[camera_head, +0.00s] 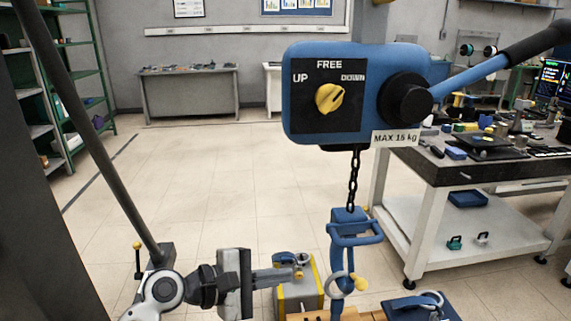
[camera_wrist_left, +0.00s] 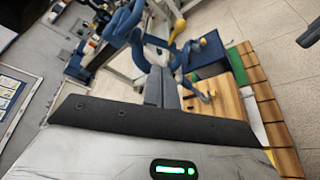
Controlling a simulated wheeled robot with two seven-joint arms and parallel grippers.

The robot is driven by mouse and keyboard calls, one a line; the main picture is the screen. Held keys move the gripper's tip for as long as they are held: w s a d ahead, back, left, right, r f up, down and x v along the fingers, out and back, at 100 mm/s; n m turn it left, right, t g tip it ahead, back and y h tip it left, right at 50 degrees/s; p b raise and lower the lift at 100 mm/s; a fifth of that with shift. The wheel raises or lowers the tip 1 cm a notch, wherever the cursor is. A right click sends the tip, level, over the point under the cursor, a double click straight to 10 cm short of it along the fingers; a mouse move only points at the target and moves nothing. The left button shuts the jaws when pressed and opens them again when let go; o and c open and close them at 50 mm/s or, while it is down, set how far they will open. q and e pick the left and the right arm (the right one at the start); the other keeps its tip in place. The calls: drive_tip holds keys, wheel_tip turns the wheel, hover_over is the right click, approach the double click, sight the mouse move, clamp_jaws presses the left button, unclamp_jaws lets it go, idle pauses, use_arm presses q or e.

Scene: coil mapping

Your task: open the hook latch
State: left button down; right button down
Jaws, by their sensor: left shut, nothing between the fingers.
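The blue hook (camera_head: 345,245) hangs on a chain below the blue hoist (camera_head: 345,85). A yellow-tipped part (camera_head: 360,283), possibly the latch's lever, sticks out at its lower right. A grey ring shows around the hook's lower part. Whether the latch is open or closed I cannot tell. My left gripper (camera_head: 298,273) is shut and empty, its tips just left of the hook. In the left wrist view the shut fingers (camera_wrist_left: 161,80) point toward the hook (camera_wrist_left: 128,22), with the yellow tip (camera_wrist_left: 178,30) just beyond them. Contact is unclear. My right gripper is out of view.
A yellow-sided block (camera_head: 302,293) with a shackle stands behind my fingers. A blue block (camera_head: 422,306) with a grey shackle is at the lower right. A white-framed workbench (camera_head: 395,205) stands to the right. Floor behind the hook is mostly clear.

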use_arm(q)
drive_tip(key=s+a+f+m+t+y, duration=0.2)
drive_tip(key=s+a+f+m+y, duration=0.2)
drive_tip(key=s+f, duration=0.2)
drive_tip(key=s+a+f+m+t+y, duration=0.1)
drive_tip(key=s+a+f+m+y, duration=0.2)
drive_tip(key=s+f, duration=0.3)
wheel_tip(320, 180, down, 4)
drive_tip(key=shift+s+a+f+m+t+y, duration=0.2)
drive_tip(key=shift+a+m+t+y, duration=0.2)
drive_tip(key=shift+a+m, duration=0.5)
drive_tip(key=c, duration=2.1)
unclamp_jaws()
drive_tip(key=s+a+m+y, duration=0.1)
drive_tip(key=s, duration=0.1)
drive_tip(key=s+a+f+m, duration=0.1)
drive_tip(key=m, duration=0.1)
drive_tip(key=s+a+m+y, duration=0.1)
drive_tip(key=s+a, duration=0.1)
drive_tip(key=shift+s+f+m+y, duration=0.3)
drive_tip(key=shift+s+m, duration=0.05)
drive_tip(key=shift+m, duration=0.05)
drive_tip(key=shift+c, duration=0.2)
drive_tip(key=o, duration=0.8)
drive_tip(key=shift+s+a+m, duration=0.25)
drive_tip(key=shift+s+m, duration=0.1)
drive_tip(key=shift+m, duration=0.05)
drive_tip(key=shift+c, duration=0.2)
drive_tip(key=shift+a, duration=0.1)
